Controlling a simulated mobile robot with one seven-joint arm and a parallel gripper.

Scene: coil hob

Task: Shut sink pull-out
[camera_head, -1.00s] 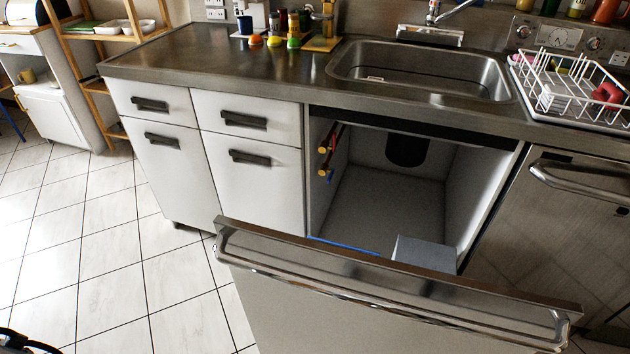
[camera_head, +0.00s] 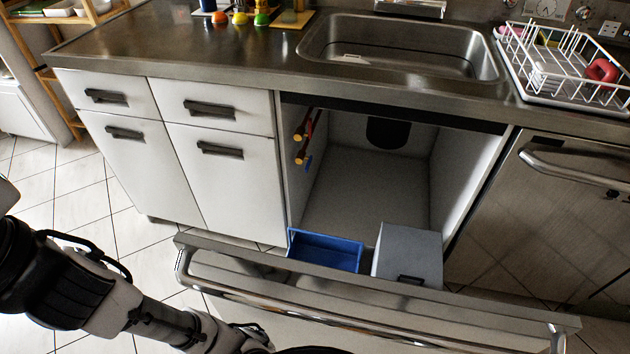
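The sink pull-out (camera_head: 225,261) stands open in front of the cabinet under the sink (camera_head: 400,45). Its white-and-steel front carries a long chrome handle bar (camera_head: 350,322). Behind the front, a blue bin (camera_head: 325,251) and a grey bin (camera_head: 408,255) show. The cabinet opening (camera_head: 370,190) behind them is empty on its floor, with pipes and valves on its left wall. My arm shows at the lower left, reaching toward the bottom edge. My gripper itself is not in view.
White drawers and doors (camera_head: 180,150) close off the cabinet left of the opening. A steel-fronted appliance with a handle (camera_head: 575,172) stands to the right. A white dish rack (camera_head: 565,70) sits on the counter (camera_head: 160,45). Tiled floor (camera_head: 60,190) is free at left.

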